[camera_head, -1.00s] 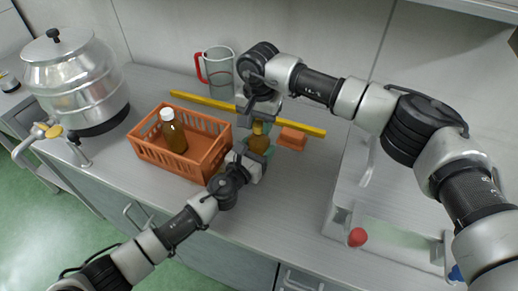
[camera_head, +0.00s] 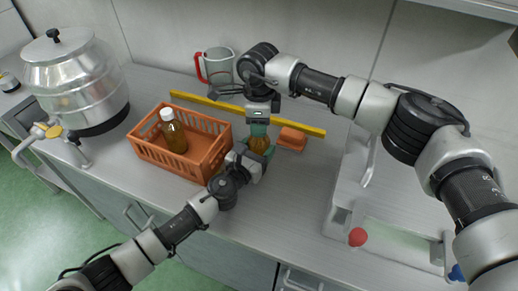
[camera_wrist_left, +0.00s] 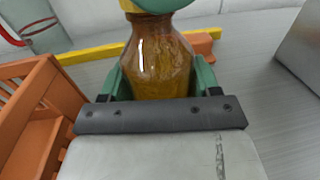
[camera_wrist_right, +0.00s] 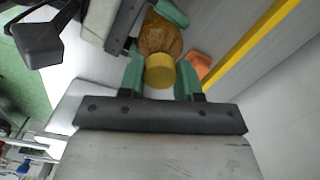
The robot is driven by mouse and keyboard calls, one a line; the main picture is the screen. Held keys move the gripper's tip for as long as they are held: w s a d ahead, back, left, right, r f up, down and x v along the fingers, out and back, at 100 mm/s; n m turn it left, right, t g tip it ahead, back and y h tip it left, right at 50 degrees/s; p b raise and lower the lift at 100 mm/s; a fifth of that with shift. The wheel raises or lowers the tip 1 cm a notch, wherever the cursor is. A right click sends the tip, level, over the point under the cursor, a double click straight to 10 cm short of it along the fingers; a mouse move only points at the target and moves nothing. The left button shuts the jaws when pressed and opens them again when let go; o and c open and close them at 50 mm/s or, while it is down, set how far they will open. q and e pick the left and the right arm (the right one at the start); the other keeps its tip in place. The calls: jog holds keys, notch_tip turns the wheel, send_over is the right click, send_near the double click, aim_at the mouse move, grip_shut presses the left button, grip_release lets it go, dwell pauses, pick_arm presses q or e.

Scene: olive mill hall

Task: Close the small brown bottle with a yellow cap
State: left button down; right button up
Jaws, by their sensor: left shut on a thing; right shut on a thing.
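The small brown bottle (camera_head: 260,145) stands upright over the counter with amber contents. My left gripper (camera_head: 254,156) is shut around its body from the front; the left wrist view shows the bottle (camera_wrist_left: 160,62) between the green fingers. The yellow cap (camera_wrist_right: 159,71) sits on top of the bottle's neck in the right wrist view. My right gripper (camera_wrist_right: 160,80) is shut on the cap from above, with a green finger on each side. In the head view these fingers mostly hide the cap. How tightly the cap is seated cannot be told.
An orange crate (camera_head: 150,156) holding a white-capped bottle (camera_head: 174,132) stands left of the grippers. A yellow bar (camera_head: 215,104) and an orange block (camera_head: 292,138) lie behind. A red-handled jug (camera_head: 217,66) stands at the wall.

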jog(key=m, duration=0.9)
jog(key=shift+m, duration=0.4)
jog(key=m, duration=0.8)
jog(key=o, duration=1)
jog(key=shift+r, duration=2.25)
jog(key=shift+c, duration=0.2)
